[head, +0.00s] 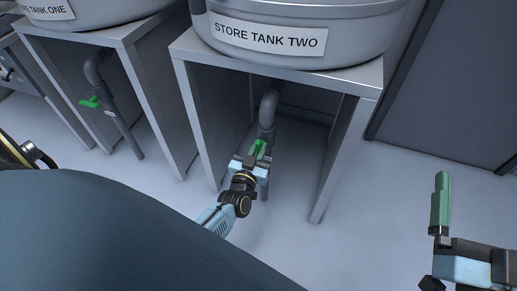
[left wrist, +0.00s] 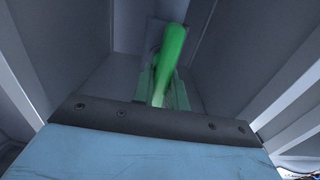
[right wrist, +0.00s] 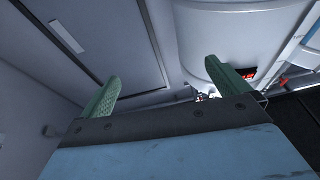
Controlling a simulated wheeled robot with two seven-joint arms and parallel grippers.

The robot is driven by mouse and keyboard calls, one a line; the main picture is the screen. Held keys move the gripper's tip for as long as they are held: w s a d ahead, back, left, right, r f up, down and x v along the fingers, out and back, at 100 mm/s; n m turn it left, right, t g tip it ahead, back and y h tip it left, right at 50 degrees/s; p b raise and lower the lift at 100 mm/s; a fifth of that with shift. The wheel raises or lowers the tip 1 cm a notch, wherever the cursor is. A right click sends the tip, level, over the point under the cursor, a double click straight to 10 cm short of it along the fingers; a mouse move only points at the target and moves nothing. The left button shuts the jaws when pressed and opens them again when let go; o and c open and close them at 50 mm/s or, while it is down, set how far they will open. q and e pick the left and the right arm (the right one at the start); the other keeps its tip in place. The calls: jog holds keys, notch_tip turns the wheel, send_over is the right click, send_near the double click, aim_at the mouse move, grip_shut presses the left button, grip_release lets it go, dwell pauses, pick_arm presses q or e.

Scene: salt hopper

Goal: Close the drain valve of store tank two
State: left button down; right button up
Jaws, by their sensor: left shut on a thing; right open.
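Store tank two (head: 290,35) stands on a grey metal stand at the top middle of the head view, with its name on a white label. Its dark drain pipe (head: 268,105) comes down under the stand. The green drain valve handle (left wrist: 170,60) shows large in the left wrist view, standing up between the fingers. My left gripper (head: 257,152) is at this handle under the stand, shut on it; the fingers hide part of it. My right gripper (head: 442,200) is at the right of the head view, away from the valve. Its two green fingers (right wrist: 172,92) are apart and empty.
Store tank one (head: 45,12) stands at the left with its own pipe and green valve handle (head: 91,102). The stand's legs (head: 340,160) flank my left arm. A dark grey panel (head: 450,80) is at the right. The floor between is clear.

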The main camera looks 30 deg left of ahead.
jog(key=shift+f, duration=0.1)
pick_arm(q)
jog(key=m+p, duration=0.1)
jog(key=m, duration=0.1)
jog(key=shift+d+m+p, duration=0.15)
jog(key=shift+m+p, duration=0.25)
jog(key=m+p, duration=0.1)
jog(key=m, duration=0.3)
jog(key=shift+d+m, duration=0.15)
jog(key=shift+m, duration=0.15)
jog(key=shift+f+m, duration=0.1)
jog(key=shift+m, duration=0.4)
jog(key=shift+d+f+m+p, duration=0.1)
jog(key=shift+m+p, duration=0.2)
jog(key=shift+m, duration=0.5)
jog(key=m, duration=0.2)
jog(key=shift+w+f+m, duration=0.1)
jog(key=shift+m, duration=0.3)
jog(key=m, duration=0.3)
jog(key=shift+d+f, duration=0.1)
jog(key=shift+f, duration=0.05)
jog(key=shift+m+b, duration=0.4)
jog(key=shift+m, duration=0.4)
pick_arm(e)
notch_tip(320, 180, down, 10)
jog(key=d+g+h, duration=0.2)
jog(key=g, duration=0.5)
jog(key=shift+s+f, duration=0.2)
jog(key=shift+s, duration=0.15)
jog(key=shift+r, duration=0.1)
